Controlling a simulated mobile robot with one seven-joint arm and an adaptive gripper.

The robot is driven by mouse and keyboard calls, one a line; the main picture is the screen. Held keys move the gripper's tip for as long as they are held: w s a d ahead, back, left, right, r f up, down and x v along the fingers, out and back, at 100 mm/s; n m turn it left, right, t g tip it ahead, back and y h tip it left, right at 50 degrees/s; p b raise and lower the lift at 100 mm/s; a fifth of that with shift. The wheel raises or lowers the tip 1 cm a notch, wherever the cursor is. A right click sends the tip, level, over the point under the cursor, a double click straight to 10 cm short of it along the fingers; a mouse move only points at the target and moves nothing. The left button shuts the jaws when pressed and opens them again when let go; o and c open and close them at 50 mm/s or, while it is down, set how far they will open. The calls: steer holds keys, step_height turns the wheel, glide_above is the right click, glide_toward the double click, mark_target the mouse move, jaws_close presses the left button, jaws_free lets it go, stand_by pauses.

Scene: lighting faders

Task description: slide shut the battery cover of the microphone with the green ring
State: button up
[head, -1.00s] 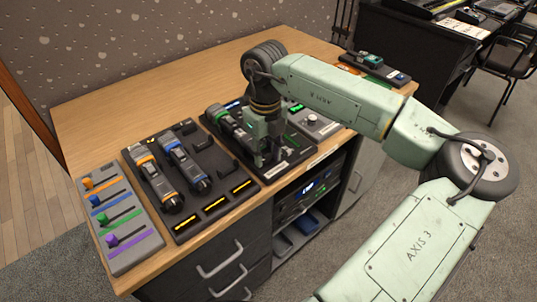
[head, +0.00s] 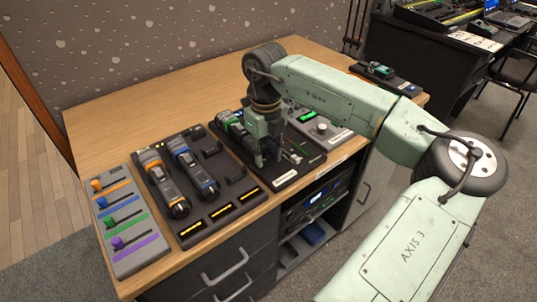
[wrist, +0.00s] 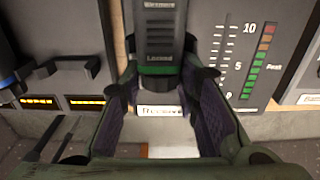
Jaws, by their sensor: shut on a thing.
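The microphone with the green ring (head: 229,119) lies in a black dock (head: 285,180) in the middle of the cabinet top. In the wrist view its dark ribbed body (wrist: 160,35) points down from the top edge, with the green ring (wrist: 160,70) at its near end. My gripper (head: 268,160) reaches down over the near part of this microphone. In the wrist view my gripper (wrist: 163,82) has a fingertip on each side of the body by the ring and is shut on it. The arm and fingers hide part of it, and I cannot make out the cover's edge.
Two microphones, one orange-ringed (head: 155,170) and one blue-ringed (head: 190,165), lie in a tray to the left. A fader panel (head: 125,225) is at the far left. A level panel (wrist: 240,50) is close on the right. The back left of the top is clear.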

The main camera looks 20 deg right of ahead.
mark_target(265, 150)
steer(key=shift+w+a+r, duration=0.2)
steer(key=shift+w, duration=0.4)
steer(key=o, duration=0.9)
steer(key=shift+w, duration=0.1)
steer(key=shift+c, duration=0.2)
steer(key=shift+o, duration=1.3)
steer(key=shift+r, duration=0.45)
steer(key=r, duration=1)
steer(key=shift+s+d, duration=0.1)
steer(key=shift+s, duration=0.25)
steer(key=shift+s+r, duration=0.15)
steer(key=shift+r, duration=0.25)
